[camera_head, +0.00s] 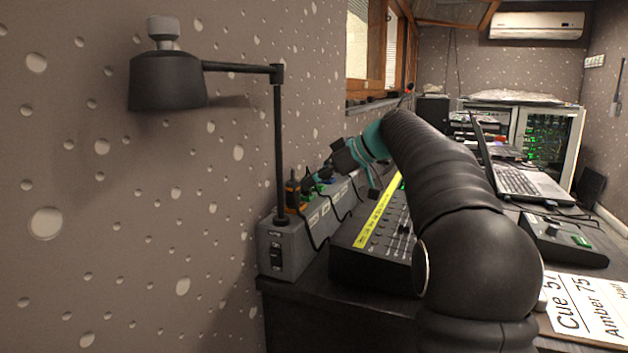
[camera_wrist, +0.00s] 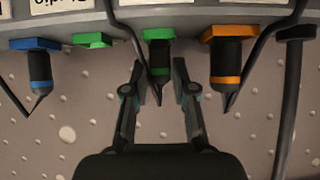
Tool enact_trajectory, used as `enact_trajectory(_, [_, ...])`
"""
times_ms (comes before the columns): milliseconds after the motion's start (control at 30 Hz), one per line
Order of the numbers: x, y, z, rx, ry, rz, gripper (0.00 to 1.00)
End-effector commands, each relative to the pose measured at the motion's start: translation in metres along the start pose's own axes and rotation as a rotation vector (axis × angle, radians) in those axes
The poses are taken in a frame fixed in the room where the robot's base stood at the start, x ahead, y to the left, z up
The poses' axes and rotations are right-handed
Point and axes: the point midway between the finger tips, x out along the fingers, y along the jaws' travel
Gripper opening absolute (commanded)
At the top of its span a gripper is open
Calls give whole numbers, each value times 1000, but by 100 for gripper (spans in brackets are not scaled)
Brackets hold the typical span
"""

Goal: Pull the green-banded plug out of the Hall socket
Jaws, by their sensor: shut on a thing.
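The green-banded plug (camera_wrist: 159,57) hangs in the middle of the wrist view, its top against a green socket collar (camera_wrist: 157,33). My gripper (camera_wrist: 159,78) has one finger on each side of the plug and is shut on it. The plug looks seated, but how deep I cannot tell. A label above it is cut off, so the name Hall cannot be read there. In the head view my gripper (camera_head: 345,157) is over the grey socket box (camera_head: 287,247), and its fingertips are hard to make out.
An orange-banded plug (camera_wrist: 228,60) is close on the right and a blue-banded plug (camera_wrist: 40,70) farther left. A green collar (camera_wrist: 93,40) between has no plug body visible. Black cables run beside the plugs. A lamp post (camera_head: 279,150) and the fader desk (camera_head: 375,250) flank the box.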

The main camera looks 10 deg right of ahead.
Motion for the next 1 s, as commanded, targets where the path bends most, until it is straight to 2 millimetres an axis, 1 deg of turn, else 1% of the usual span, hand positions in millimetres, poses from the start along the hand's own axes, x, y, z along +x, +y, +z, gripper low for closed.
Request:
enact_trajectory(267, [-2,0,-3,-1,1,0,0])
enact_trajectory(1000, [-19,0,-28,-1,1,1,0])
